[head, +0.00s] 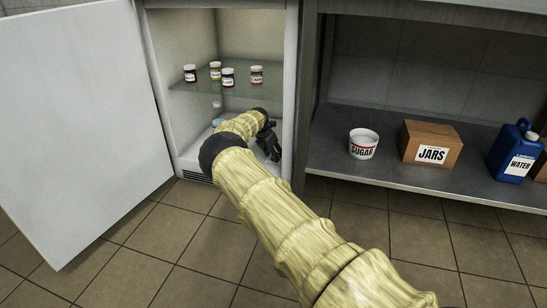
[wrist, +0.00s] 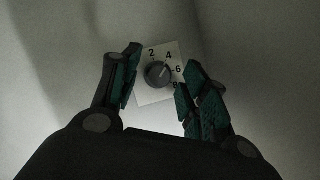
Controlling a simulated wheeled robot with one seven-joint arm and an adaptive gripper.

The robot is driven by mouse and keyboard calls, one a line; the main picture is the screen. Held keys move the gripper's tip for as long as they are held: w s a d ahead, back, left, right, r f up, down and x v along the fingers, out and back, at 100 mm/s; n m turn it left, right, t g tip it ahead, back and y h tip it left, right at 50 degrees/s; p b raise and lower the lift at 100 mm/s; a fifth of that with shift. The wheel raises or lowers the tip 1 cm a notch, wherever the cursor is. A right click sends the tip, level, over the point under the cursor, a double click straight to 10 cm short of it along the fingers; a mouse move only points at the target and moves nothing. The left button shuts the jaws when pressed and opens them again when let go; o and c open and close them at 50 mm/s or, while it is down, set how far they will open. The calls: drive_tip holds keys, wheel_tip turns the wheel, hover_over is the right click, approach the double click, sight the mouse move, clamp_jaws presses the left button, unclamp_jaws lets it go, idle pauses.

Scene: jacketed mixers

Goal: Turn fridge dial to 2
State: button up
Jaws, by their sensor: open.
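The fridge (head: 180,120) stands open, with its white door (head: 75,120) swung out to the left. My arm reaches into its lower part, and my gripper (head: 270,142) is inside near the right wall. In the wrist view the fridge dial (wrist: 157,74) is a dark round knob on a pale square plate marked 2, 4, 6 and 8. Its light pointer mark seems to point to the upper right, around 4 to 6. My gripper (wrist: 162,60) is open, with one finger on each side of the dial; contact is not visible. I cannot make out the dial in the head view.
A glass shelf (head: 205,91) above my gripper holds several small labelled jars (head: 228,77). Right of the fridge, a metal shelf (head: 325,150) bears a sugar tub (head: 363,143), a jars box (head: 431,146) and a blue water can (head: 512,150). Tiled floor is clear in front.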

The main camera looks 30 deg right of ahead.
drive_tip(key=shift+f, duration=0.1)
clamp_jaws()
idle(0.3)
drive_tip(key=shift+r+n+p, duration=0.25)
drive_tip(key=shift+n+p, duration=0.15)
drive_tip(key=shift+p, duration=0.85)
drive_tip(key=n+p, duration=0.1)
drive_tip(key=p, duration=0.2)
drive_tip(key=shift+s+r+t, duration=0.1)
drive_tip(key=shift+t, duration=0.3)
drive_tip(key=n+t+p, duration=0.1)
drive_tip(key=n+p, duration=0.2)
drive_tip(key=p, duration=0.2)
drive_tip(key=shift+y, duration=0.4)
drive_tip(key=n+p, duration=0.2)
drive_tip(key=p, duration=0.1)
drive_tip(key=shift+f+t+y, duration=0.3)
drive_tip(key=shift+d+f+n+p, duration=0.1)
drive_tip(key=shift+n+p, duration=0.2)
drive_tip(key=shift+n, duration=0.1)
